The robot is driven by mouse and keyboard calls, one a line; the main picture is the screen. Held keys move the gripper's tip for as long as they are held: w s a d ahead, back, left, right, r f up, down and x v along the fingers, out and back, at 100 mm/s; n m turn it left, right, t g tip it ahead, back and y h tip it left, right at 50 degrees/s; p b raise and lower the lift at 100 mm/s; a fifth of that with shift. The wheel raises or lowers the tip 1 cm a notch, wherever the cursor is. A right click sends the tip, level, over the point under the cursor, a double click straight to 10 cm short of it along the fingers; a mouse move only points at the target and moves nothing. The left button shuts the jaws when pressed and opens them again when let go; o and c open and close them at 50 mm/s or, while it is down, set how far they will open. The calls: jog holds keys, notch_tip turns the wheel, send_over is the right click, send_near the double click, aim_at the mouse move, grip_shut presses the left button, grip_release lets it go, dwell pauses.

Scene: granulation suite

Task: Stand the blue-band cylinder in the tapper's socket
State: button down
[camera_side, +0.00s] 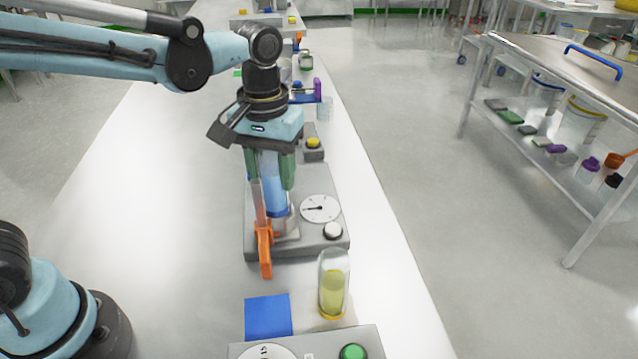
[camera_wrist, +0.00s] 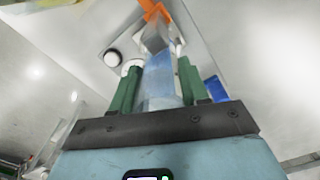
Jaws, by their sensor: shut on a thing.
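My gripper (camera_side: 270,172) is shut on the blue-band cylinder (camera_side: 271,190), a clear upright tube with a blue band low down. The green fingers hold it from both sides; in the wrist view the cylinder (camera_wrist: 160,82) lies between them. The tapper (camera_side: 252,236) is a grey base with a white dial (camera_side: 320,208), a white button (camera_side: 333,231) and an orange lever (camera_side: 264,250). The cylinder's lower end is at the tapper's pale socket (camera_side: 289,232), just behind the lever. I cannot tell whether it is inside or only above the socket.
A clear cylinder of yellow powder (camera_side: 333,285) stands in front of the tapper, beside a blue square (camera_side: 267,315). Another grey device with a green button (camera_side: 354,352) is at the near edge. The white bench at left is clear.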

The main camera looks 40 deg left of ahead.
aim_at(273, 187)
jog(key=shift+f, duration=1.75)
dwell(0.9)
jog(key=shift+c, duration=0.8)
grip_release()
notch_tip(273, 187, up, 8)
dwell(0.9)
jog(key=s+a+f+m+t, duration=0.3)
jog(key=s+a+t, duration=0.3)
jog(key=a, duration=0.3)
jog(key=shift+a+f+m+t, duration=0.3)
jog(key=shift+f+m+t, duration=0.15)
jog(key=shift+t, duration=0.15)
